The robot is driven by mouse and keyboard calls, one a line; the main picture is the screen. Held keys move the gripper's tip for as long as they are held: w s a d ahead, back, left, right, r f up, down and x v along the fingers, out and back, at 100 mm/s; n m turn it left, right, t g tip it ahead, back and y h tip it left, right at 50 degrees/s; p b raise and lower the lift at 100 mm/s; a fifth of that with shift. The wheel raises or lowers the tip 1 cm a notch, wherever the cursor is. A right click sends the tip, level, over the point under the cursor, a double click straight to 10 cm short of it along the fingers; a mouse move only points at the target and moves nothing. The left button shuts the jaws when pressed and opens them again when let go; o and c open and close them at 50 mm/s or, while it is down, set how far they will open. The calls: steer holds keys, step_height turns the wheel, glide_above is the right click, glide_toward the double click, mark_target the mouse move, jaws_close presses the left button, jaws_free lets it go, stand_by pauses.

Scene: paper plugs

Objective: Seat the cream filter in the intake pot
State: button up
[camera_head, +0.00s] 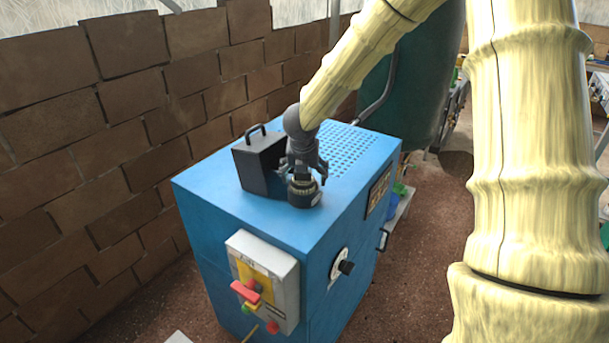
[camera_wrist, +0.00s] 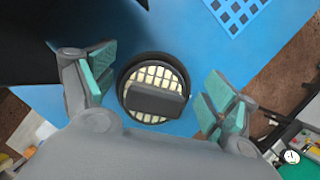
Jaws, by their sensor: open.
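The cream filter (camera_wrist: 152,75) shows in the wrist view as a round pleated face with a dark grip bar across it. It sits within the rim of the dark intake pot (camera_wrist: 121,84); how deep it sits cannot be told. In the head view the pot (camera_head: 306,197) stands on the blue machine's top near its front edge, with a sliver of cream at its mouth. My gripper (camera_wrist: 158,90) is open, its teal-padded fingers apart on either side of the filter, not touching it. In the head view my gripper (camera_head: 304,172) is directly above the pot.
The blue machine (camera_head: 240,205) carries a black handled box (camera_head: 258,165) close left of my gripper. A perforated vent (camera_head: 350,145) lies behind. A control box (camera_head: 262,280) with a red handle is on the front. A brick wall (camera_head: 90,130) stands left; a green tank (camera_head: 425,80) stands behind.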

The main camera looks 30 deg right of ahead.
mark_target(303, 186)
steer(key=shift+r, duration=0.1)
steer(key=shift+r+p, duration=2.3)
steer(key=shift+r, duration=0.4)
steer(key=v, duration=1.2)
steer(key=shift+d, duration=0.1)
